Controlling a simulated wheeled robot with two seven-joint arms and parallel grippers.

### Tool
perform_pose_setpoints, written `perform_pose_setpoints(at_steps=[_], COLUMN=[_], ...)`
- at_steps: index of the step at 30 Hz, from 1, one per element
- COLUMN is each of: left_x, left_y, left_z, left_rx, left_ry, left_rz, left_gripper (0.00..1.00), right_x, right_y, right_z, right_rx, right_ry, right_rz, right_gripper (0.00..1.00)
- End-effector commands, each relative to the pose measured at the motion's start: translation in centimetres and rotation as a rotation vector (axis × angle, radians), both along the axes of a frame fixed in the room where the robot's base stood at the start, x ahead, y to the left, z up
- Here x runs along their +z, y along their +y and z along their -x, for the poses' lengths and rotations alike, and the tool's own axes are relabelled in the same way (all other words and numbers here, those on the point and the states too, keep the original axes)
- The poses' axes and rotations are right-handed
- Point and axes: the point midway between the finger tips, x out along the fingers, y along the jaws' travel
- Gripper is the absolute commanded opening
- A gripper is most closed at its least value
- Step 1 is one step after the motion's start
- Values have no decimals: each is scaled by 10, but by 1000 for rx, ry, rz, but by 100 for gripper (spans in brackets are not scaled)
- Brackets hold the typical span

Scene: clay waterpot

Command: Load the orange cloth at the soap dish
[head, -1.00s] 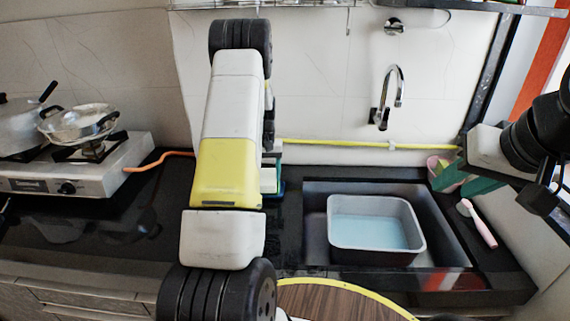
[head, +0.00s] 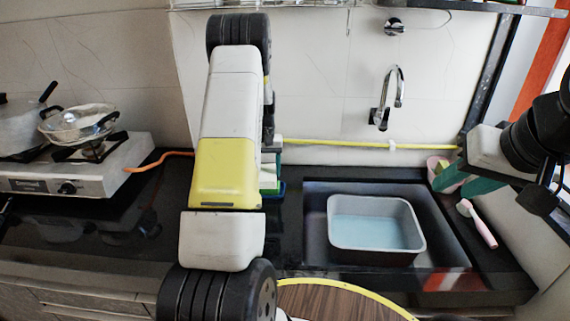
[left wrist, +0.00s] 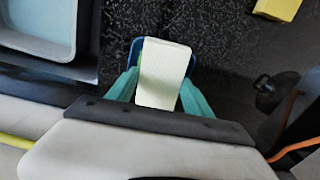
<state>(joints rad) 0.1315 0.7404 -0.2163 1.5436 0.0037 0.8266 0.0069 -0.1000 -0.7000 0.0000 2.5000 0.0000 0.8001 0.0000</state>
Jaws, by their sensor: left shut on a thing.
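No orange cloth shows in either view. My left gripper (left wrist: 160,88), with teal fingers, is shut on a pale cream block (left wrist: 164,72) with a green edge, like a sponge. The block also shows beside my left arm in the head view (head: 268,174). A blue dish (left wrist: 191,62), which looks like the soap dish, lies under or just behind the block. I cannot tell whether they touch. Its blue rim shows in the head view (head: 282,190). My left arm hides most of this spot. My right gripper (head: 465,178) is open and empty by the pink cup (head: 434,167).
A sink with a grey basin (head: 376,248) lies right of the dish. A pink brush (head: 478,223) lies on the right counter. A stove (head: 70,175) with pots stands left. A yellow item (left wrist: 278,8) shows in the wrist view. Dark counter left of the dish is clear.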

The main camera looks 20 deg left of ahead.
Motion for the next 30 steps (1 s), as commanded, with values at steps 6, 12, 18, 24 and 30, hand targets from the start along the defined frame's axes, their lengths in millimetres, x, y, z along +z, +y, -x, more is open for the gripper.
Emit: perform_pose_setpoints(at_steps=[6,12,18,24,30], left_x=[19,35,48,50,50], left_y=[0,0,0,0,0], left_z=[-1,-1,-1,0,0], left_rx=[0,-1,0,0,0], left_ry=[-2,-2,-3,-1,-1], left_rz=[-1,-1,-1,0,0], left_gripper=[27,27,27,27,27], right_x=[0,0,0,0,0], right_y=[0,0,0,0,0], right_z=[0,0,0,0,0], right_rx=[0,0,0,0,0], right_ry=[0,0,0,0,0], right_rz=[0,0,0,0,0], right_gripper=[36,36,36,36,36])
